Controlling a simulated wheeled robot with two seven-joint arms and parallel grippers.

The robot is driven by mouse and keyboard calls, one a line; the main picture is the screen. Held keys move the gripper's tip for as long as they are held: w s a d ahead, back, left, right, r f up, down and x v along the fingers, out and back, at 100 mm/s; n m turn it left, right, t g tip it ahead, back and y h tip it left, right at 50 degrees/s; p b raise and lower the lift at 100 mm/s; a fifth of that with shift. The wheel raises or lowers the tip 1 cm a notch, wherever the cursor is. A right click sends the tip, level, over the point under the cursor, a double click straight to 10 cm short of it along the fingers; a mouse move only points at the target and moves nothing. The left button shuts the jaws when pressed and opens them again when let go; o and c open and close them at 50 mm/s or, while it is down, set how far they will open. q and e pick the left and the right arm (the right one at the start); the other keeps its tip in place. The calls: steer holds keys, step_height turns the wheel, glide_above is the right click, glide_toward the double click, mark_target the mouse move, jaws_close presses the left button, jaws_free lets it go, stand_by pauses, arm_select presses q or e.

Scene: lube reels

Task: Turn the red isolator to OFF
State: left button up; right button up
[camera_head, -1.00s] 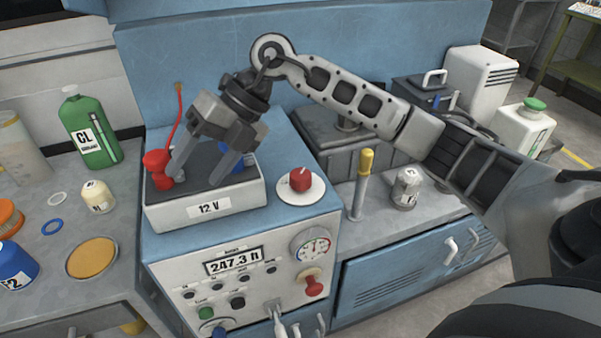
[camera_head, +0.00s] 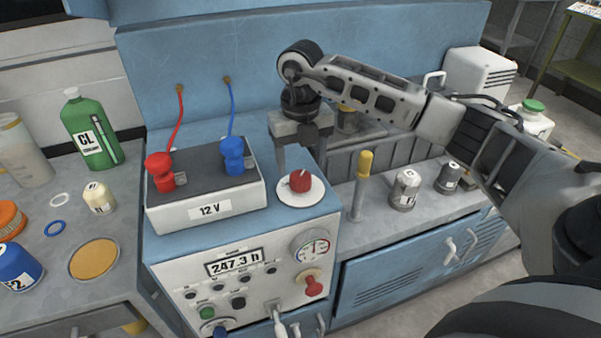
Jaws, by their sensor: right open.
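The red isolator looks to be the red knob (camera_head: 300,181) on a round white plate (camera_head: 290,199), on top of the blue cabinet right of the battery. Its markings are too small to read. My right gripper (camera_head: 301,165) is open and empty, fingers pointing down, just above and behind the knob in the picture. I cannot tell how far it is from the knob; no contact shows. My left gripper is not in view.
The 12 V battery (camera_head: 209,209) carries a red clamp (camera_head: 160,173) and a blue clamp (camera_head: 233,156) with cables. A yellow-topped lever (camera_head: 363,180) stands right of the knob. Bottles stand at left.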

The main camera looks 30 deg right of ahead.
mark_target(301, 176)
steer(key=shift+f, duration=2.55)
steer(key=c, duration=1)
